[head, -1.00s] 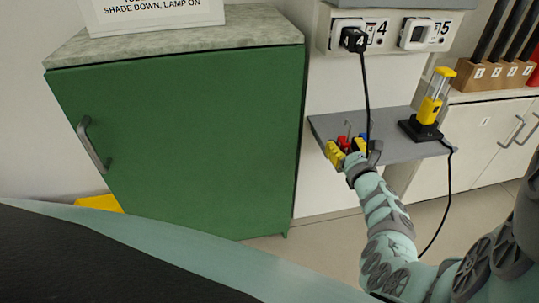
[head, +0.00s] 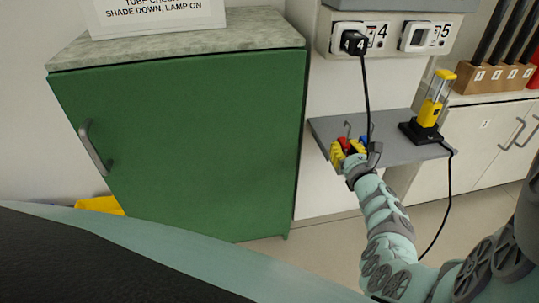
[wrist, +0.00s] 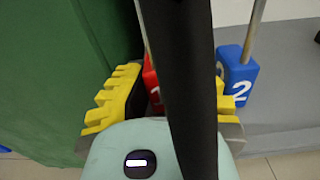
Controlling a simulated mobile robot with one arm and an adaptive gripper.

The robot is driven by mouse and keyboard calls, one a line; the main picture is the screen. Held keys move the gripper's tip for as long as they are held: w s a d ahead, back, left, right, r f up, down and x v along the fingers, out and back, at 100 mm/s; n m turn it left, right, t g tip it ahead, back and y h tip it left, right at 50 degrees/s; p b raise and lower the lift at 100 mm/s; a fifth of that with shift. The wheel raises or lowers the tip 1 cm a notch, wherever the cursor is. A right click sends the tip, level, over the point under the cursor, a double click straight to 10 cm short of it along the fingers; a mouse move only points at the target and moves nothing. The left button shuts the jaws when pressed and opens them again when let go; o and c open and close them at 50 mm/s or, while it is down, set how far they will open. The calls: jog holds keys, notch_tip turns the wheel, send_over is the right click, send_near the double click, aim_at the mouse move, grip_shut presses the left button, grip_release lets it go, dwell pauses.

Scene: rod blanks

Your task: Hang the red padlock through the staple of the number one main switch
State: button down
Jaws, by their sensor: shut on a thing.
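The red padlock (head: 343,143) stands on the grey shelf, its thin shackle pointing up. It also shows in the wrist view (wrist: 151,82), partly hidden, with part of a white digit on its face. My gripper (head: 350,149) has its yellow fingers on either side of the red padlock and is shut on it. In the wrist view, a wide black strip crosses in front of my gripper (wrist: 166,98) and hides part of the grasp. The number one main switch and its staple are not in view.
A blue padlock (wrist: 238,76) marked 2 stands close to my right finger. A black cable (head: 367,95) hangs from socket 4 past my gripper. A yellow lamp (head: 432,105) stands on the grey shelf (head: 400,150). A green cabinet (head: 190,150) is close on the left.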

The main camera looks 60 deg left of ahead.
jog(key=shift+w+r+p, duration=0.15)
jog(key=shift+r+p, duration=1.1)
jog(key=shift+r, duration=0.15)
